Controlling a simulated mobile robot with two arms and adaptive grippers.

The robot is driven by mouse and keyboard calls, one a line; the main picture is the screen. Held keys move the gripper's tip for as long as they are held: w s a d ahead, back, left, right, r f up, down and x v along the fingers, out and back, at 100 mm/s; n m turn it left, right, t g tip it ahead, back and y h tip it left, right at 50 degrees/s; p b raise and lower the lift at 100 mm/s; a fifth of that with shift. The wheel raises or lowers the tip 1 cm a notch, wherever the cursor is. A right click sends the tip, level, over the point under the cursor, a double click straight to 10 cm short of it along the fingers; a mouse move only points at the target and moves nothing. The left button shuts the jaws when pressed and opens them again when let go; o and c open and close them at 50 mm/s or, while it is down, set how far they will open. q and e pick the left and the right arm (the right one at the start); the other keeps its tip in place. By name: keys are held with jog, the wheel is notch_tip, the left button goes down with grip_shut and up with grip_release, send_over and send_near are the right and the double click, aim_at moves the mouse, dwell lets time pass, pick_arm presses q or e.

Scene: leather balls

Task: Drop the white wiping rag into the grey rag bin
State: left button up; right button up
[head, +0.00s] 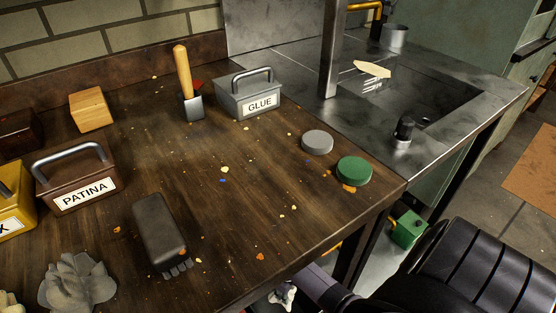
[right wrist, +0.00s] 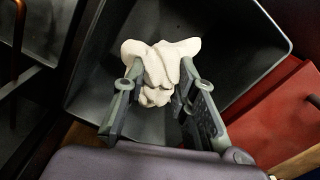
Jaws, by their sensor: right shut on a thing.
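The white wiping rag (right wrist: 160,65) is bunched between the two fingers of my right gripper (right wrist: 160,92) in the right wrist view. The gripper is shut on it, and folds of cloth stick out past both fingertips. Behind the rag is the open mouth of a dark grey bin (right wrist: 248,82); the rag appears inside its outline in this view. How far the rag is above the bin floor I cannot tell. In the head view a small part of the rag (head: 283,293) shows below the bench's front edge. The bin is hidden there. My left gripper is in neither view.
A red box-like thing (right wrist: 275,118) stands beside the bin. The wooden bench (head: 235,215) above holds a glue caddy (head: 250,96), a patina caddy (head: 77,180), a dark brush (head: 160,229) and scattered scraps. A green box (head: 408,229) sits below the bench.

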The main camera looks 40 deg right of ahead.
jog(key=o, duration=1.1)
notch_tip(320, 180, up, 12)
dwell(0.6)
